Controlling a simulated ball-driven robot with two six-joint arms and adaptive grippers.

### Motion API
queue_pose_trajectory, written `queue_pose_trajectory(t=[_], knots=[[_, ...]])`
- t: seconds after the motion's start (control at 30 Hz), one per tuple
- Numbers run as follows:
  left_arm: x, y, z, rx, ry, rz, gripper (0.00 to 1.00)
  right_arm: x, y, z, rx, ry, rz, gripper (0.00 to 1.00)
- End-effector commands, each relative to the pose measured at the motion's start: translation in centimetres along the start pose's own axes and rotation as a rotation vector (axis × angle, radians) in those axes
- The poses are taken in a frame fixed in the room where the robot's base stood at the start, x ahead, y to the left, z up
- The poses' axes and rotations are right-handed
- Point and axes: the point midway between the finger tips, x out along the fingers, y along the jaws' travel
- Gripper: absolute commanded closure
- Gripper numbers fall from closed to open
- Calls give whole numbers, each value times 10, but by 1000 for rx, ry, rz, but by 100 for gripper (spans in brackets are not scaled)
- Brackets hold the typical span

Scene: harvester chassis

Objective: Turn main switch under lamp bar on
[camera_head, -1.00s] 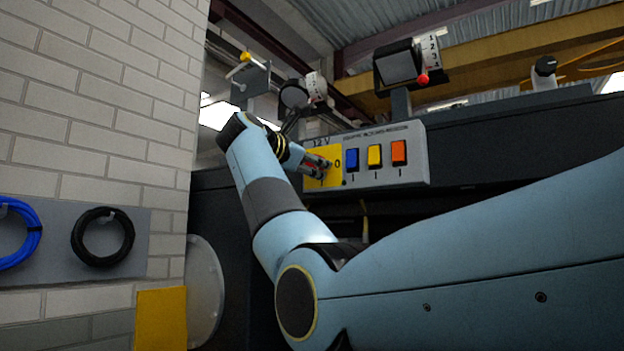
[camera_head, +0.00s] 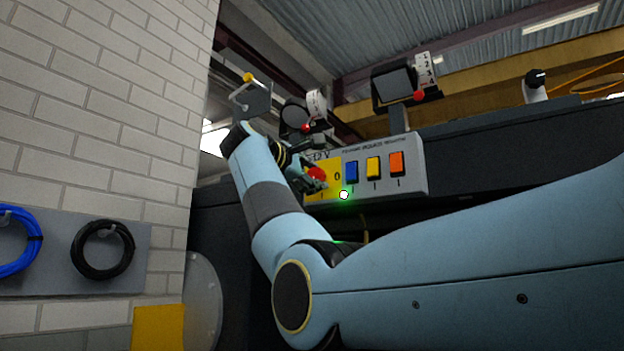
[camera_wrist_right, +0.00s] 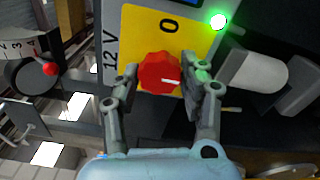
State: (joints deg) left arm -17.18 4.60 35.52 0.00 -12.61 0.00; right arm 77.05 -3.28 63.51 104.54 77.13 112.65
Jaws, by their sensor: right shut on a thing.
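The main switch is a red rotary knob (camera_head: 317,174) on a yellow plate (camera_head: 329,183) marked "12 V" and "0", at the left end of a grey switch panel. The knob also shows in the right wrist view (camera_wrist_right: 160,72), with its white mark pointing right, turned away from the "0". My right gripper (camera_head: 311,179) is shut on the knob, one finger on each side of it, as the right wrist view (camera_wrist_right: 160,80) shows. A small round lamp (camera_head: 344,195) beside the plate glows green. My left gripper is out of view.
Blue (camera_head: 351,172), yellow (camera_head: 374,167) and orange (camera_head: 396,163) rocker switches sit right of the plate. Work lamps with number dials (camera_head: 400,85) stand above the panel. A brick wall (camera_head: 100,120) with hanging cable coils (camera_head: 103,249) is at left.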

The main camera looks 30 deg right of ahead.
Motion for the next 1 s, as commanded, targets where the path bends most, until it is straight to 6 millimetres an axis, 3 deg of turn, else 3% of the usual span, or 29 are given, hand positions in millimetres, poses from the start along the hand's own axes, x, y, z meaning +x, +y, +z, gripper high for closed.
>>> queue_pose_trajectory(t=[0.53,0.57,0.7,0.73,1.0], knots=[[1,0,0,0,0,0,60,0,-1,0,27,1,-2,90],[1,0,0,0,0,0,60,0,-1,-1,27,1,-2,56],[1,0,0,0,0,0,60,0,-1,0,26,1,-2,38],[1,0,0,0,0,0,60,0,-1,0,26,1,-2,34],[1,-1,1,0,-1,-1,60,-1,0,0,26,1,-1,34]])
